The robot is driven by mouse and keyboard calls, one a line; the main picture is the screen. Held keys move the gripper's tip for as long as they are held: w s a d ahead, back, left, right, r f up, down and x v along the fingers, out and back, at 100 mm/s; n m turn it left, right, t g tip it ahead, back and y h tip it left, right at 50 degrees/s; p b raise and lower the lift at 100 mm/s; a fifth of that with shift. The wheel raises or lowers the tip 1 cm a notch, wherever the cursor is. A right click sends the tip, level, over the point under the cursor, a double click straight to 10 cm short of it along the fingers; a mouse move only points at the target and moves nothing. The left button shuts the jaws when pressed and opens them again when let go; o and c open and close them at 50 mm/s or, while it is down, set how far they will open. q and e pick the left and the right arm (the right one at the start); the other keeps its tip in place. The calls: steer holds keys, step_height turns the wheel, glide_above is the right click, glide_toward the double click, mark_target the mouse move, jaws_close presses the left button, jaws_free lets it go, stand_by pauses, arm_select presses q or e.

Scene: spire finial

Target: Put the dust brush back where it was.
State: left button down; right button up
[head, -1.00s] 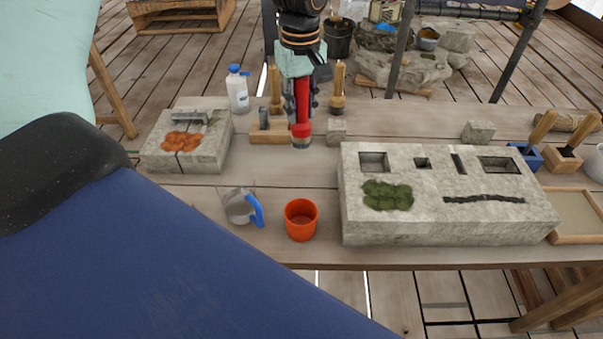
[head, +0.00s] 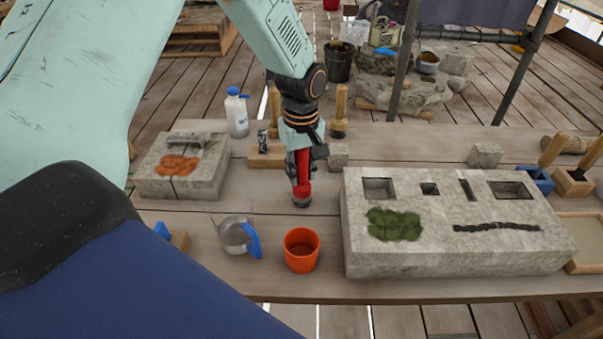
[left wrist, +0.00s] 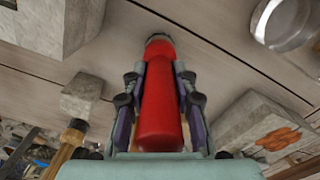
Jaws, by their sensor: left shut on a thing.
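My left gripper (head: 302,172) is shut on a red cylindrical tool (head: 303,188) with a grey lower end. It holds the tool upright over the table (head: 320,215), behind the orange cup; I cannot tell whether the end touches the wood. In the left wrist view the red tool (left wrist: 162,100) sits between both fingers (left wrist: 160,105). Whether it is the dust brush is unclear. A wooden-handled brush (head: 339,118) with a dark lower part stands at the table's back edge, apart from the gripper. Another wooden handle (head: 274,112) rises by the wooden rack (head: 266,158). My right gripper is not in view.
The orange cup (head: 301,250) and a clear jug (head: 237,235) with a blue handle stand in front. A large stone block (head: 440,255) is at right, a small stone cube (head: 338,155) behind. A stone slab (head: 160,180) and white bottle (head: 236,112) are at left.

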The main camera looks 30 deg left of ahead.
arm_select(q)
steer(key=shift+s+f, duration=0.1)
steer(key=shift+f, duration=0.2)
steer(key=shift+d+r, duration=0.15)
steer(key=shift+f, duration=0.3)
steer(key=c, duration=1.3)
jaws_free()
steer(key=shift+o, duration=1.2)
steer(key=shift+r, duration=0.1)
steer(key=shift+r, duration=0.3)
step_height(320, 180, up, 12)
steer(key=shift+f+p, duration=0.2)
steer(key=shift+p, duration=0.35)
